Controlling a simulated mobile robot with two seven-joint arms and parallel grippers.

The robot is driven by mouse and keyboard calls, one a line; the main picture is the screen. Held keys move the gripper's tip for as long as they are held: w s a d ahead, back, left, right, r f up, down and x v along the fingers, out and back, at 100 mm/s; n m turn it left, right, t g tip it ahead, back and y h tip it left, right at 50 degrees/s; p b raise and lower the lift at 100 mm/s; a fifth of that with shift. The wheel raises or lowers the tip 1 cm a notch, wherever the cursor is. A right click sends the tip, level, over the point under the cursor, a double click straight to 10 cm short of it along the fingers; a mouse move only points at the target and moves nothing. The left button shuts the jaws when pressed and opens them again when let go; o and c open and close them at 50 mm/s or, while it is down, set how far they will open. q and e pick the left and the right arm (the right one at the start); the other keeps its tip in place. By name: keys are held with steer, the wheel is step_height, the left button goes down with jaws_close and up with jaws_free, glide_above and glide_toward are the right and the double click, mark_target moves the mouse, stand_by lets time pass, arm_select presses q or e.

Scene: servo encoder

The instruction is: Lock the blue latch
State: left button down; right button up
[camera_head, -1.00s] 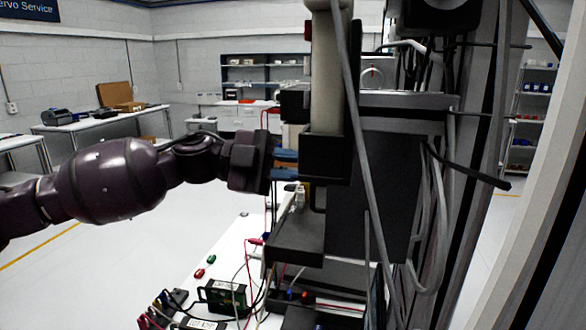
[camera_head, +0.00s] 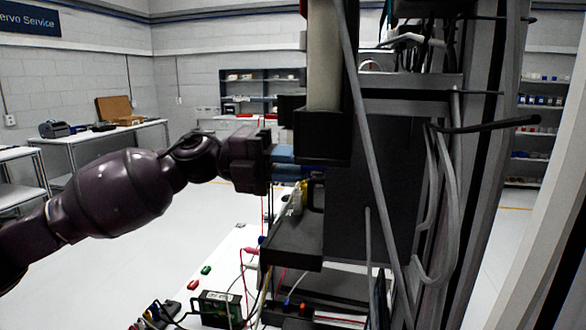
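My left gripper (camera_head: 284,163) comes in from the left at the front of the dark equipment rack (camera_head: 370,215). Two short blue pieces, an upper one (camera_head: 284,153) and a lower one (camera_head: 288,172), show one above the other between the gripper's dark body and the rack's black housing. I cannot tell which blue is the latch and which may be fingertips. Their far ends are hidden behind the housing, so the grip and the latch's position are unclear. My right gripper is not in view.
A black ledge (camera_head: 290,245) juts out below the gripper, with a yellow and pale connector (camera_head: 300,195) above it. Grey cables (camera_head: 368,150) hang across the rack. The floor at left is open.

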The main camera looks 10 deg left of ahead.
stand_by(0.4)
arm_select(q)
steer(key=c, duration=1.1)
jaws_free()
